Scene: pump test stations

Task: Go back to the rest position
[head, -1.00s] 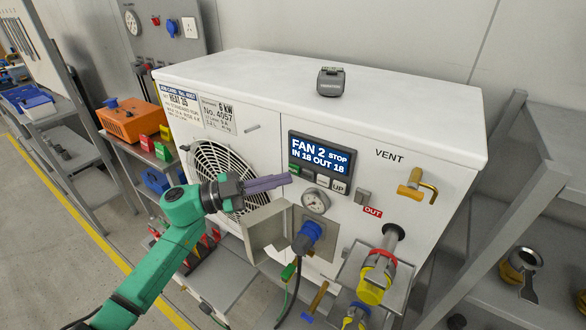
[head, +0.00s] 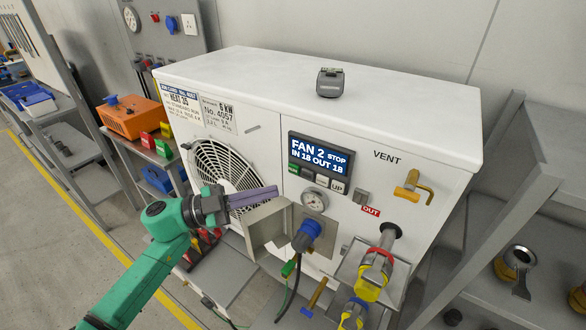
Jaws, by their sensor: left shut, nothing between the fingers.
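My left gripper (head: 262,195) is shut and empty, in front of the fan grille (head: 222,165) on the white machine (head: 330,110). Its fingers point right, above the open grey box cover (head: 266,228) beside the blue plug (head: 306,236). A gap to the machine front cannot be judged exactly. The display (head: 320,155) reads FAN 2 STOP, IN 18 OUT 18, with buttons below it. My right gripper is not in view.
Shelves stand at left, with an orange box (head: 130,118), and at right. The floor (head: 60,230) at left is clear.

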